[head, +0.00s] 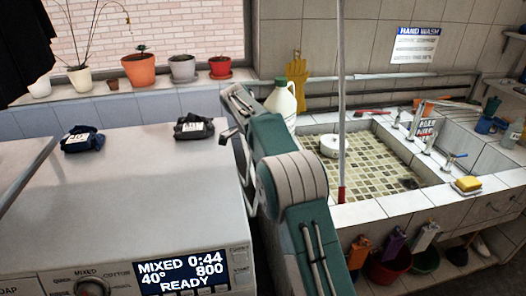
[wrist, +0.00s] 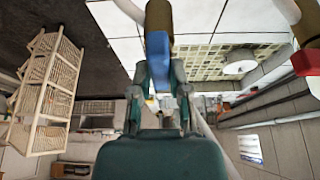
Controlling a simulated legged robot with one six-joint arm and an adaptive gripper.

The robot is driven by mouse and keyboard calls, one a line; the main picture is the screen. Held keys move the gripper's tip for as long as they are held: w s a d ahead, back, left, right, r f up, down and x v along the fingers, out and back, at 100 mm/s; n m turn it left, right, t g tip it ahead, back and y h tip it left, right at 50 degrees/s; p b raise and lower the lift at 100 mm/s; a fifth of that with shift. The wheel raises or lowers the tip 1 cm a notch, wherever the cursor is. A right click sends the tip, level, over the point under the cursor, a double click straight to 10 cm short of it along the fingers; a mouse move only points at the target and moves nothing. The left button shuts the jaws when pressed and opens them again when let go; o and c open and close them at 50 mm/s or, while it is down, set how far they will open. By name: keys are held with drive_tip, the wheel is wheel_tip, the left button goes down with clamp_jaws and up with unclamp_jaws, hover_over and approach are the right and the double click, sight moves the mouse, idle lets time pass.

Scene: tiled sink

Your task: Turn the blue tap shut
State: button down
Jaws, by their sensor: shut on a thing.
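In the wrist view, the blue tap (wrist: 157,50) has a blue block-like handle below a brass-coloured body. The handle reaches down between the two fingers of my gripper (wrist: 160,88), which is shut on it. How far the handle is turned I cannot tell. In the head view my arm crosses the middle, between the washing machine and the sink. I cannot make out my fingertips or the held handle there.
A red tap (wrist: 306,61) is at the wrist view's right edge, apart from my gripper. The tiled sink (head: 385,212) is right of my arm, the washing machine (head: 130,205) left. A white jug (head: 281,101) stands close behind my arm. A shelf rack (wrist: 45,92) shows left.

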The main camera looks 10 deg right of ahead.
drive_tip(key=shift+a+f, duration=0.1)
idle(0.3)
drive_tip(key=c, duration=0.6)
unclamp_jaws()
drive_tip(key=shift+w, duration=0.15)
drive_tip(key=shift+a, duration=0.1)
drive_tip(key=v, duration=0.7)
drive_tip(key=shift+a+r, duration=0.2)
drive_tip(key=shift+a, duration=0.05)
drive_tip(key=shift+r, duration=0.1)
